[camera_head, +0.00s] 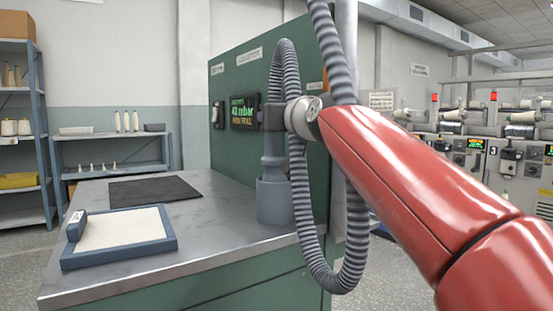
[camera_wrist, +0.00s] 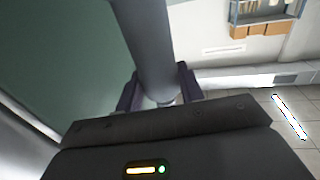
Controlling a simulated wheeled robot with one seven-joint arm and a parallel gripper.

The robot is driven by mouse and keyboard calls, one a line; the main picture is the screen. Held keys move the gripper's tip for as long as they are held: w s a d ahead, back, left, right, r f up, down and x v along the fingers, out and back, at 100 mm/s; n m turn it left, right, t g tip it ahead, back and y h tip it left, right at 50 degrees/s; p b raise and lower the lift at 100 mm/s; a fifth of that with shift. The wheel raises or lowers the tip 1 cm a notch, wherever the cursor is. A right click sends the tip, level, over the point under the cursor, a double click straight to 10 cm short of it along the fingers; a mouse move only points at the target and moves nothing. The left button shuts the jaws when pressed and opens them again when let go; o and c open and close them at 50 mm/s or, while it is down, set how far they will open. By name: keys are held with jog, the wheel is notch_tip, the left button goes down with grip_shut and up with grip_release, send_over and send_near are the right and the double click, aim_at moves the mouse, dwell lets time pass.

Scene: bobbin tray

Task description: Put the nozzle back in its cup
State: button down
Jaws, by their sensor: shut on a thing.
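The nozzle (camera_head: 273,152) is a grey-blue tube hanging upright from a ribbed grey hose (camera_head: 284,62). Its lower end is at the mouth of the cup (camera_head: 275,205), a wider grey-blue cylinder at the bench's right end. I cannot tell how far it sits inside. My gripper (camera_head: 272,117) is shut around the nozzle's upper part, partly hidden by the hose. In the wrist view the two dark fingers (camera_wrist: 160,90) grip either side of the grey nozzle (camera_wrist: 152,40). The cup does not show there.
The metal bench (camera_head: 215,228) carries a blue-rimmed tray (camera_head: 166,245) with a small block on its rim and a black mat (camera_head: 153,191). A green panel (camera_head: 240,78) with a lit display (camera_head: 245,111) stands behind. The hose loops down past the bench's front edge.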

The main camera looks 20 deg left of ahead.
aim_at(279, 141)
notch_tip(279, 141, down, 5)
jog(key=shift+b, duration=1.05)
jog(key=shift+r, duration=0.1)
jog(key=c, duration=1.3)
grip_release()
jog(key=shift+f, duration=0.2)
jog(key=shift+c, duration=0.2)
jog(key=o, duration=0.5)
jog(key=shift+c, duration=0.2)
jog(key=shift+r, duration=0.25)
jog(key=b+v, duration=0.2)
jog(key=v, duration=1)
jog(key=shift+b, duration=0.35)
